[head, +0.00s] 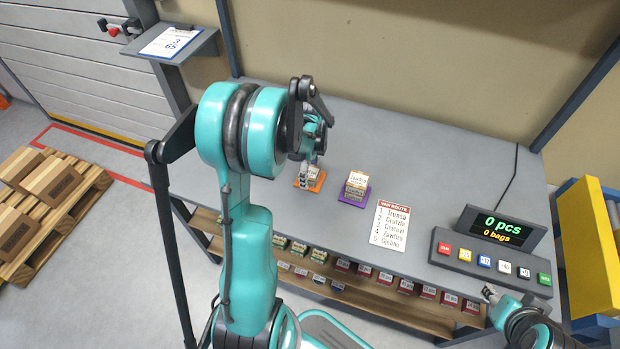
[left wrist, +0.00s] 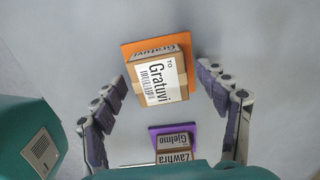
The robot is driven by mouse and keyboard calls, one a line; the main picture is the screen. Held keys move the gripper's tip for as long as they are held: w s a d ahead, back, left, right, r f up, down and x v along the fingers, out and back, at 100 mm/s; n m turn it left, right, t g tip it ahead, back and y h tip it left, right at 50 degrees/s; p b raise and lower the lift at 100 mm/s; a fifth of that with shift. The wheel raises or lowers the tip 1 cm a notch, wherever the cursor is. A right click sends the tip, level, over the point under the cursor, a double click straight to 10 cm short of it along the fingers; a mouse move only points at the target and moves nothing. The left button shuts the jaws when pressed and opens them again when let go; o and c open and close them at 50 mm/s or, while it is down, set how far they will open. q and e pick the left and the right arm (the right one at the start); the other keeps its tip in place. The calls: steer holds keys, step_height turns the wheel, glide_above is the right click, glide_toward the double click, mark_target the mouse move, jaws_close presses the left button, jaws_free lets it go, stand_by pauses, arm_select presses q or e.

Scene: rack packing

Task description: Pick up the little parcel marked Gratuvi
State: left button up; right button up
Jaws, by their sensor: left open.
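The Gratuvi parcel (left wrist: 158,82) is a small brown box with a white label, seen from above in the left wrist view. It sits on an orange pad (left wrist: 130,50), and another Gratuvi label shows at its far edge. In the head view the parcel (head: 312,172) is partly hidden by my left gripper (head: 308,168). In the left wrist view the left gripper (left wrist: 165,112) is open, its fingers on either side of the parcel and apart from it. My right gripper (head: 489,293) shows only partly at the table's front right edge; its jaw state is unclear.
A purple pad (head: 353,193) with parcels labelled Zawhra and Gjelmo stands to the right. A Van Route card (head: 391,225) lies on the table (head: 420,165). A button console (head: 490,262) with a display stands at the right. Several small boxes line the shelf below.

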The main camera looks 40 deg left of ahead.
arm_select(q)
steer(key=shift+f, duration=0.35)
steer(key=shift+r, duration=0.15)
steer(key=shift+c, duration=0.4)
steer(key=c, duration=1.2)
